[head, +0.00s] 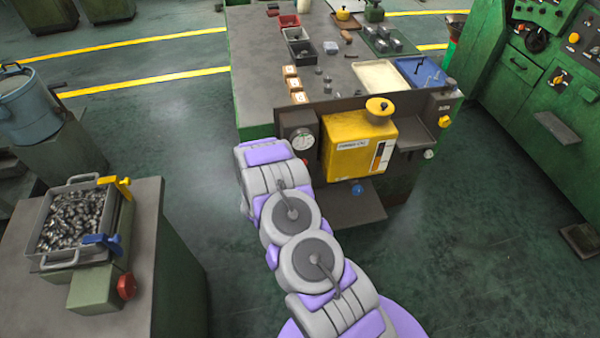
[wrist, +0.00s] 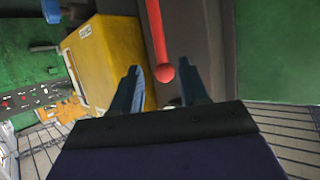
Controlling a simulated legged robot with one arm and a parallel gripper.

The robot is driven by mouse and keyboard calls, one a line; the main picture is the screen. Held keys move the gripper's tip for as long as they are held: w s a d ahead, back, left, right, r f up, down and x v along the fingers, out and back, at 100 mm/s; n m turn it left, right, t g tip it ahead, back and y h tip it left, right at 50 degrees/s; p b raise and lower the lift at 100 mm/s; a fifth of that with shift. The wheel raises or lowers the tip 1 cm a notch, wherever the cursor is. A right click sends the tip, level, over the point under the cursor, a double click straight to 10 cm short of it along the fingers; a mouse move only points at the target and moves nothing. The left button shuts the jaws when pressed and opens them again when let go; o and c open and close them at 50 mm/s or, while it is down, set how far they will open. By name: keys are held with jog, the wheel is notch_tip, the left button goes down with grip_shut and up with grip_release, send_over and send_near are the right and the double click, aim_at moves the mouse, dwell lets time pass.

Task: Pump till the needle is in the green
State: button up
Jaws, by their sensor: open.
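A round white gauge (head: 302,139) is on the front left of the workbench, beside the yellow box; its needle is too small to read. A red lever with a ball end (wrist: 163,72) shows in the wrist view, its ball at the mouth of my gripper (wrist: 166,85). My gripper is open, with one dark finger on each side of the ball; I cannot tell whether either finger touches it. In the head view my arm hides my gripper and most of the lever. The yellow box (head: 350,158) with a round yellow cap stands right of the gauge and shows left of my fingers in the wrist view (wrist: 98,62).
The workbench (head: 262,82) carries trays and small parts. A metal bin of parts (head: 45,247) with yellow and blue clamps stands on a stand at left. A green machine (head: 530,80) is at right. The floor between them is free.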

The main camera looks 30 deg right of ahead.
jog(key=v, duration=1)
jog(key=shift+p, duration=0.4)
jog(key=shift+w, duration=0.1)
